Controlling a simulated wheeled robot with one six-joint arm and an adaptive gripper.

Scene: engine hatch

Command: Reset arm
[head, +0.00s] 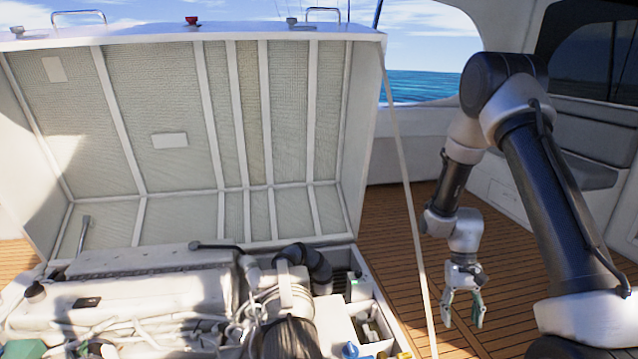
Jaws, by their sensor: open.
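My arm is bent on the right side of the head view. My gripper (463,313) hangs at its end, pointing down. Its two fingers with greenish pads are apart, and nothing shows between them. It hangs in front of the wooden deck, to the right of the engine bay and apart from it. The engine hatch (170,95) stands raised at the left and middle. Its ribbed, meshed inner side faces me. Below it the white engine (150,300) shows in the open bay, its lower part cut off by the picture edge.
A pale slanting strut (405,190) runs from the hatch's right corner down past the bay, left of my gripper. Small blue and yellow parts (352,350) sit at the bay's near right. Wooden deck (385,225) lies open behind. A white cabin wall (500,190) stands at the right.

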